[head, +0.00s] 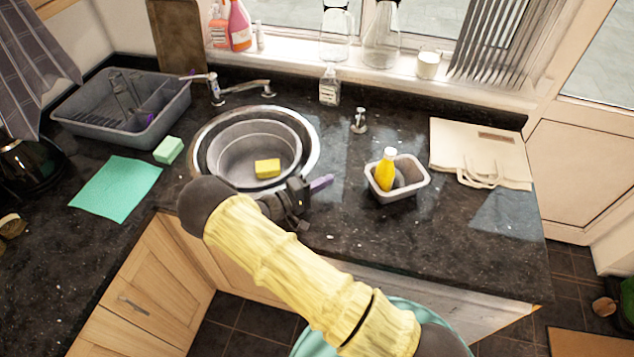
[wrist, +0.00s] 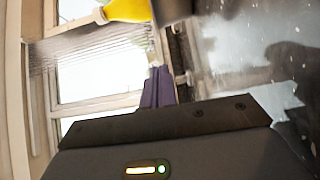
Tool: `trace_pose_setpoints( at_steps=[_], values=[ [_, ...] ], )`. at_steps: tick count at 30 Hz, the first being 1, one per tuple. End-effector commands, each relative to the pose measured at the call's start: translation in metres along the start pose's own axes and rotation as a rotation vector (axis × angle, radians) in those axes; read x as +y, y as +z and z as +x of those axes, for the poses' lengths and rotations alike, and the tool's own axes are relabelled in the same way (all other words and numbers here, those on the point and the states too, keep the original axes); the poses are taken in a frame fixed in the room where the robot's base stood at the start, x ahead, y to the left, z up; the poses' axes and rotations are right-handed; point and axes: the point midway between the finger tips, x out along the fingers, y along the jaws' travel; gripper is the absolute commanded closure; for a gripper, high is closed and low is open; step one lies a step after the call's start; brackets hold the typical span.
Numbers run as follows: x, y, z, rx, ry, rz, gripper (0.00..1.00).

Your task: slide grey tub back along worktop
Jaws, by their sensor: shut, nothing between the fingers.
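The grey tub (head: 408,191) is a small open box on the dark worktop, right of the sink. A yellow bottle (head: 385,172) with a pale cap stands in it, beside a rounded grey item. My gripper (head: 325,182) is to the left of the tub, near the sink's right rim, with its purple fingers pointing towards the tub. A gap shows between the fingertips and the tub. In the wrist view the fingers (wrist: 158,88) are together and empty. Part of the yellow bottle (wrist: 127,10) shows at the top there; I cannot clearly make out the tub.
A round sink (head: 308,165) with a yellow sponge lies left of my gripper. A folded beige bag (head: 470,148) lies to the right. Open worktop lies behind the tub.

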Motion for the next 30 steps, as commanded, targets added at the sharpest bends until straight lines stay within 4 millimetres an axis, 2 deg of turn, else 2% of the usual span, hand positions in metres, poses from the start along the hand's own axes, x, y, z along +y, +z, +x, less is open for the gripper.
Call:
trace_pose_setpoints(
  at_steps=[9,15,30],
  values=[
    [0.004,0.001,0.058,-0.004,0.001,-0.002,1.0],
    [0.004,0.022,0.076,-0.001,0.0,-0.004,1.0],
    [0.0,0.028,0.082,0.001,0.0,0.001,1.0]
  ],
)
